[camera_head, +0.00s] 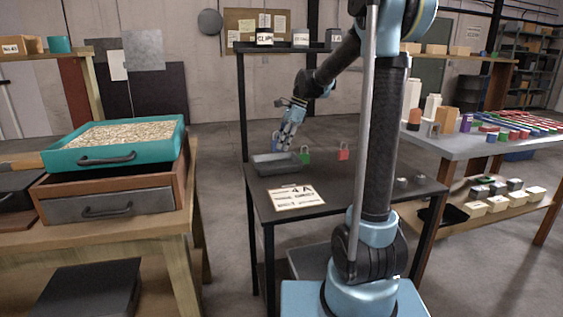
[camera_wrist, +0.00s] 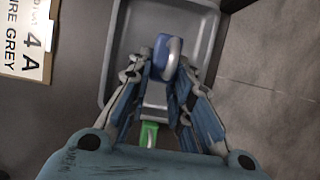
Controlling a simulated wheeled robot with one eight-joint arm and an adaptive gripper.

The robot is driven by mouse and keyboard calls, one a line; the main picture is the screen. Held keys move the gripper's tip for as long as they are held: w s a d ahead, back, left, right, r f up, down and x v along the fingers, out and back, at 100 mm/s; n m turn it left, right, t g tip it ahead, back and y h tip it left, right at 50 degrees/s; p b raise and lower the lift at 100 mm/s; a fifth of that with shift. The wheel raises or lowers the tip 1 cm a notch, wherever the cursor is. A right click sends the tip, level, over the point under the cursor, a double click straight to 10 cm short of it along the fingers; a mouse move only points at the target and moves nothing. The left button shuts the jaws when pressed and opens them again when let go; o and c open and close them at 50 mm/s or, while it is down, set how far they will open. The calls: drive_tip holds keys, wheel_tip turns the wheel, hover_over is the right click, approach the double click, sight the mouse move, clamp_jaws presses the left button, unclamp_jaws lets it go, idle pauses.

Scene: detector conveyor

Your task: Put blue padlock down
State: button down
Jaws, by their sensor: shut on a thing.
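My gripper (camera_head: 287,141) points down over the left part of the dark table, and shows in the wrist view (camera_wrist: 167,76) shut on the blue padlock (camera_wrist: 161,52). The padlock has a grey shackle. In the head view the blue padlock (camera_head: 275,139) is small and partly hidden by the fingers. Below it is a grey tray (camera_head: 262,172); in the wrist view the padlock appears over the tray's (camera_wrist: 104,70) interior. I cannot tell whether it touches the tray floor. A green padlock (camera_head: 305,154) also shows between the finger bases in the wrist view (camera_wrist: 149,135).
A red padlock (camera_head: 343,151) stands on the table right of the green one. A printed card (camera_head: 294,198) lies in front of the tray. Small metal pieces (camera_head: 402,182) lie at the table's right. A teal gravel drawer (camera_head: 115,145) stands on the left bench.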

drive_tip(key=shift+d+f, duration=0.1)
drive_tip(key=shift+f, duration=3.2)
drive_tip(key=shift+f, duration=0.1)
drive_tip(key=c, duration=1.4)
unclamp_jaws()
drive_tip(key=shift+c, duration=0.2)
drive_tip(key=v, duration=1.2)
